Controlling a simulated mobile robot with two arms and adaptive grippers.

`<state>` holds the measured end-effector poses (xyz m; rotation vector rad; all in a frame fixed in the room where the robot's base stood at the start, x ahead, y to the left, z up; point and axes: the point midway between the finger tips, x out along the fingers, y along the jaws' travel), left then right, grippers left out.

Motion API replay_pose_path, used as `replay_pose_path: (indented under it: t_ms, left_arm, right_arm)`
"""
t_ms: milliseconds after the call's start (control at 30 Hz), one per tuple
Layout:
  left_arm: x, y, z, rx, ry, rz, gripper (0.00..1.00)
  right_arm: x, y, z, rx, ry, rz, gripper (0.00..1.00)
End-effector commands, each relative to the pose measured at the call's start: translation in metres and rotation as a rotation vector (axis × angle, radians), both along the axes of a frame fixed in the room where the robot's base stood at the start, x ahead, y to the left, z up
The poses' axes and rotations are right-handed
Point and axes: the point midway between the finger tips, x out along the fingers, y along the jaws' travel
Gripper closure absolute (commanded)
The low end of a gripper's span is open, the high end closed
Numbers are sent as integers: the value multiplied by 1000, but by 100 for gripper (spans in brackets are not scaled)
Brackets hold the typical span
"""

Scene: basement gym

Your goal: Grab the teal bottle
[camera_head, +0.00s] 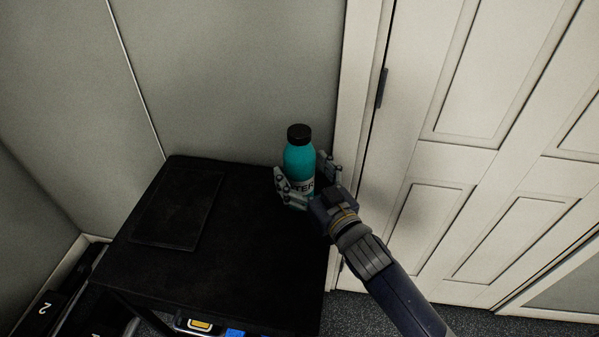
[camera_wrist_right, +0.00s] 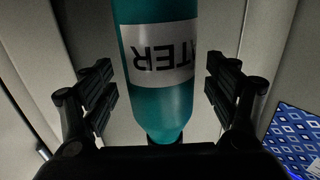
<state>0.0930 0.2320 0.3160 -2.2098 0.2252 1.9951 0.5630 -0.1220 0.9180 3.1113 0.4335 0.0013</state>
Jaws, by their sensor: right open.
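The teal bottle (camera_head: 299,158) has a black cap and a white label. In the head view it stands upright at the right part of the black table (camera_head: 240,250), near the wall. My right gripper (camera_head: 308,180) is open, with one finger on each side of the bottle. In the right wrist view the bottle (camera_wrist_right: 160,100) lies between the two open fingers of my right gripper (camera_wrist_right: 163,95), with a gap visible on both sides. My left gripper is not in view.
A flat dark panel (camera_head: 178,208) lies on the left of the table top. A white door (camera_head: 470,150) stands close on the right. Dark items, one marked 2 (camera_head: 40,310), sit low at the left. A blue patterned item (camera_wrist_right: 295,140) shows in the wrist view.

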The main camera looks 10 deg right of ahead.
Motion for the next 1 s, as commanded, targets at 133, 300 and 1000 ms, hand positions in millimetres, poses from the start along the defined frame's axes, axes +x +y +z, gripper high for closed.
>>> replay_pose_path:
  t_ms: [133, 300, 1000]
  left_arm:
    - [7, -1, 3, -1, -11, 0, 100]
    - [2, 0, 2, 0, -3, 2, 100]
    - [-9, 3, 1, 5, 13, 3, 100]
  right_arm:
    - [14, 4, 1, 1, 0, 1, 20]
    - [16, 5, 0, 0, 1, 1, 20]
    - [16, 5, 3, 1, -2, 1, 70]
